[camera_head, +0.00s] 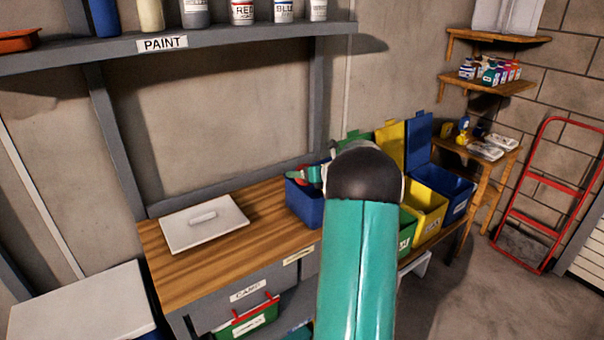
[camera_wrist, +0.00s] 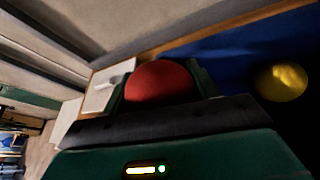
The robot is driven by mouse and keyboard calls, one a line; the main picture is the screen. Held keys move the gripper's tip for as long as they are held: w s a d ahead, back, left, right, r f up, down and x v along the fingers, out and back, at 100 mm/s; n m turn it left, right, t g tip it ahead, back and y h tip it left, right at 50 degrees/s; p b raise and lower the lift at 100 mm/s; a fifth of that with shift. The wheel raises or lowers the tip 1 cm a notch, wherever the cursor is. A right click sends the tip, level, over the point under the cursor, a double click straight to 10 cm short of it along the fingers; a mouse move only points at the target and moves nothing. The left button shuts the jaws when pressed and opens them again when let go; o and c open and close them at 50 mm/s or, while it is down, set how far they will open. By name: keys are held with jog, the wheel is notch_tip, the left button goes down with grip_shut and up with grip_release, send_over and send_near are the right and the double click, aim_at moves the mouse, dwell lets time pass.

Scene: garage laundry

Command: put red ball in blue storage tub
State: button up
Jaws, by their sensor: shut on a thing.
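My gripper (camera_wrist: 162,84) is shut on a red ball (camera_wrist: 161,82), which sits between its two dark green fingers in the wrist view. A blue storage tub (camera_head: 304,206) stands on the wooden workbench in the head view, just left of my arm, which hides its right part. Small red and green shapes show at the tub's top; I cannot tell whether they are its contents or my gripper with the ball. In the wrist view, a blue surface (camera_wrist: 225,47) lies beyond the ball, with a yellow ball (camera_wrist: 282,82) against it at the right.
A white lid (camera_head: 204,223) with a handle lies on the workbench (camera_head: 178,276). Yellow (camera_head: 427,207) and blue (camera_head: 444,187) bins with raised lids stand right of my arm. A paint shelf (camera_head: 235,44) runs along the wall above.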

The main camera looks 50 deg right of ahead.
jog(key=shift+f, duration=0.3)
jog(key=o, duration=1)
jog(key=shift+r, duration=0.15)
